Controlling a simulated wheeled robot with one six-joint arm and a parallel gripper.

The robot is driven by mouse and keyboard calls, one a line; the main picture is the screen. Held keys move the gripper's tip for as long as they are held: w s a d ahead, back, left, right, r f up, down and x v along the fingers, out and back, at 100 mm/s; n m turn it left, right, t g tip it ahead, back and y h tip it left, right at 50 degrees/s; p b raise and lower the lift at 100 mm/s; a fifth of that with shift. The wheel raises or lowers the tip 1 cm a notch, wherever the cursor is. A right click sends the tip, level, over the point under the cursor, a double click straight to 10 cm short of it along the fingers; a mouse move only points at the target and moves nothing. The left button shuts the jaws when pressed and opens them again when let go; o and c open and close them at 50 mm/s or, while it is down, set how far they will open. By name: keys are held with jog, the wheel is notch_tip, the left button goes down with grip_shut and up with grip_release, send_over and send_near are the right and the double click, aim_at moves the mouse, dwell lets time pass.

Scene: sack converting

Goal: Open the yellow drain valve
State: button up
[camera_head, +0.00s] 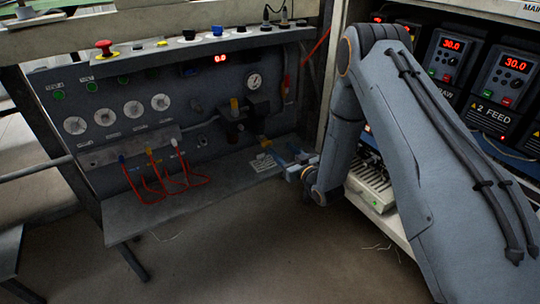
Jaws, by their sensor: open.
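A small yellow part (262,142), likely the drain valve, shows low on the panel, below and right of the dark air regulator unit (236,126). A yellow knob (234,104) sits on top of that unit. My gripper (276,159) is open and points left toward the panel. Its fingers are a little below and right of the yellow part and look apart from it. Nothing shows between the fingers. Whether the valve is open or shut is too small to tell.
A round gauge (254,81) sits above the valve area. Red hoses (167,181) loop over the shelf (190,203) at left. A pale tag (263,163) lies close to my gripper. A white cabinet with drives (503,74) stands at right, behind my arm.

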aim_at(268, 144)
jog(key=shift+s+a+f+y+b, duration=0.1)
jog(key=shift+a+f+y+b, duration=0.15)
jog(key=shift+f, duration=0.35)
jog(key=shift+s+a+f+y+b, duration=0.1)
jog(key=shift+a+f+y+b, duration=0.15)
jog(key=shift+f, duration=0.3)
jog(key=shift+w+a+t, duration=0.1)
jog(key=shift+w+t, duration=0.05)
jog(key=shift+t, duration=0.15)
jog(key=b+x, duration=0.2)
jog(key=x, duration=0.5)
jog(key=shift+w+a+r, duration=0.1)
jog(key=shift+w, duration=0.05)
jog(key=c, duration=1.1)
